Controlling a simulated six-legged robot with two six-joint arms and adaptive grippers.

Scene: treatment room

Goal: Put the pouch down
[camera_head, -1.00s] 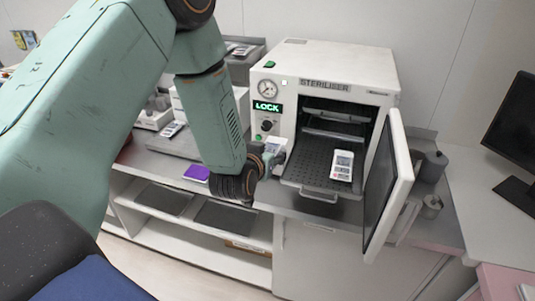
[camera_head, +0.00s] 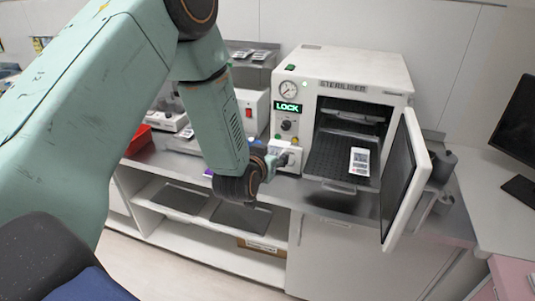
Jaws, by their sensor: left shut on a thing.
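My left gripper (camera_head: 281,160) is at the end of the arm from the left, in front of the steriliser's left front, beside the open chamber. It is shut on a pale thing, probably the pouch (camera_head: 292,154), mostly hidden by the gripper and small in the picture. A white pouch with a dark printed label (camera_head: 358,161) lies on the dark perforated tray (camera_head: 327,164) that sticks out of the steriliser (camera_head: 356,62). The gripper is to the left of that pouch and apart from it. My right gripper is not in view.
The steriliser's door (camera_head: 404,180) stands open to the right. Its panel reads LOCK. Grey metal containers (camera_head: 441,166) stand right of the door. A red tray (camera_head: 137,139) is at the left. A purple thing (camera_head: 208,173) is mostly hidden behind my arm. Shelves lie below the counter.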

